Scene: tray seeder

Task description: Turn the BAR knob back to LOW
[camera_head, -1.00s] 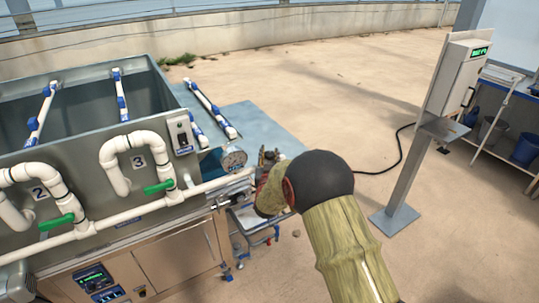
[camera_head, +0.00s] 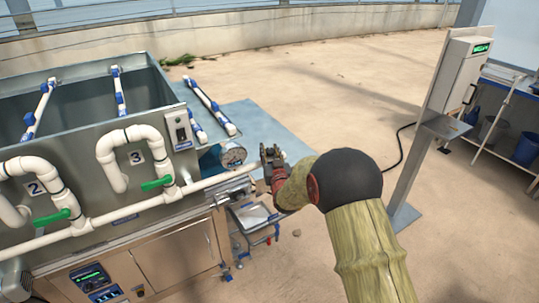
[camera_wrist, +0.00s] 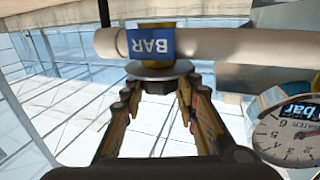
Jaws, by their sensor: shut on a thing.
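The BAR knob shows in the wrist view as a grey round disc (camera_wrist: 158,71) with a yellow part behind it, at the white pipe. A blue BAR label (camera_wrist: 150,45), upside down in this view, sits on the pipe just above the disc. My gripper (camera_wrist: 160,88) reaches up to the disc with one finger at each side and is shut on the knob. In the head view my gripper (camera_head: 271,158) is at the right end of the pipe, where the knob is hidden or too small to make out. No LOW mark is readable.
A round pressure gauge (camera_head: 233,155) stands close left of my gripper; it also shows in the wrist view (camera_wrist: 289,132). The white pipe (camera_head: 130,211) runs along the tank front past green-handled valves. A control box (camera_head: 463,70) on a post stands right. Open floor lies between.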

